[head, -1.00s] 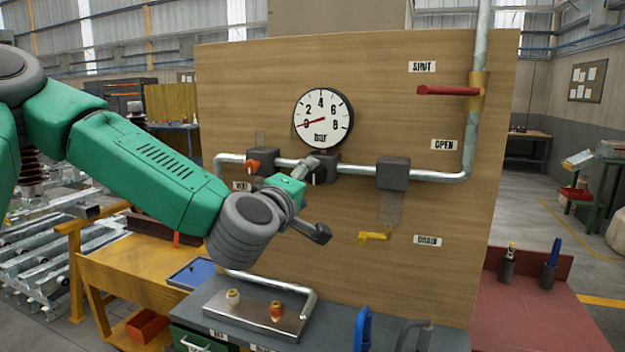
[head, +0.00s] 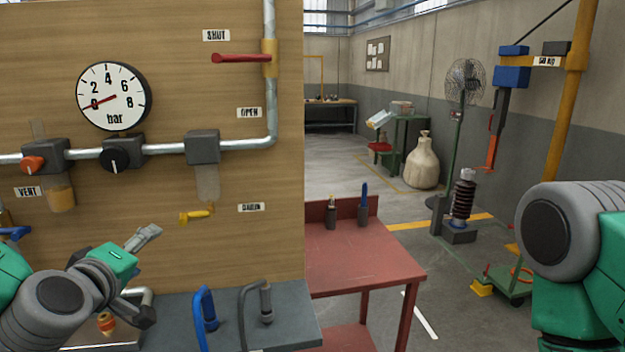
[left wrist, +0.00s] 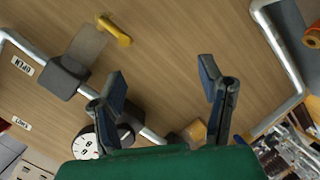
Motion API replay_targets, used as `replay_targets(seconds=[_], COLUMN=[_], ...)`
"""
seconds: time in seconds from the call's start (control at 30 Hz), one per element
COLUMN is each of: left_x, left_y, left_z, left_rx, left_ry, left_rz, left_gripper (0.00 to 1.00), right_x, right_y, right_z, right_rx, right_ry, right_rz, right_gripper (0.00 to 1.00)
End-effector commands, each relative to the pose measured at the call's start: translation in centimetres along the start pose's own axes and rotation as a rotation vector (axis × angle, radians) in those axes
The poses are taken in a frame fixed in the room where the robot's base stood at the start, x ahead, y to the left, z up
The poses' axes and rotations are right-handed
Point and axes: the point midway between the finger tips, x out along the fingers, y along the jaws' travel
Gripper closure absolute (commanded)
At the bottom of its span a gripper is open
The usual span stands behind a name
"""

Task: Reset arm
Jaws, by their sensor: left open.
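My left gripper (head: 148,277) is at the lower left of the head view, in front of the wooden board (head: 165,240) and above the grey bench. It is open and empty, and its two fingers also show apart in the left wrist view (left wrist: 165,90). The gauge (head: 114,96), the black knob (head: 121,153) and the orange vent knob (head: 33,164) are on the board above it. The yellow drain lever (head: 197,215) lies to its right, apart from it. My right arm enters at the right edge of the head view; its gripper is out of view.
A red shut/open lever (head: 240,58) points left on the pipe at upper right of the board. Blue and grey hooked tools stand on the grey bench (head: 285,325). A red table (head: 365,262) stands right of the board.

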Motion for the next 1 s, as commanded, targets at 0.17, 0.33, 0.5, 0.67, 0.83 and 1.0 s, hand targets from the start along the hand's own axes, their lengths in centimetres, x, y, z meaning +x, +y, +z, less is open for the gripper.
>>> replay_targets(seconds=[0.17,0.33,0.5,0.67,0.83,1.0], left_x=[-1.0,-5.2,-11.7,-17.4,-20.3,-20.5], left_y=[-10.6,-20.6,-30.1,-35.9,-38.4,-38.6], left_z=[10.3,17.6,22.6,24.5,24.9,24.9], left_rx=[0.279,0.518,0.742,0.896,0.968,0.972], left_ry=[-0.277,-0.554,-0.849,-1.07,-1.182,-1.189], left_rz=[-0.165,-0.306,-0.432,-0.51,-0.545,-0.547], left_gripper=[0.37,0.37,0.37,0.37,0.37,0.37], right_x=[1.2,2.0,2.8,3.4,3.6,3.6], right_y=[0.0,0.0,0.0,0.0,0.0,0.0], right_z=[0.1,0.1,0.1,0.2,0.2,0.2], right_rx=[0.0,0.0,0.0,0.0,0.0,0.0], right_ry=[0.0,0.0,0.0,0.0,0.0,0.0], right_rz=[0.0,0.0,0.0,0.0,0.0,0.0], right_gripper=[0.64,0.64,0.64,0.64,0.64,0.64])
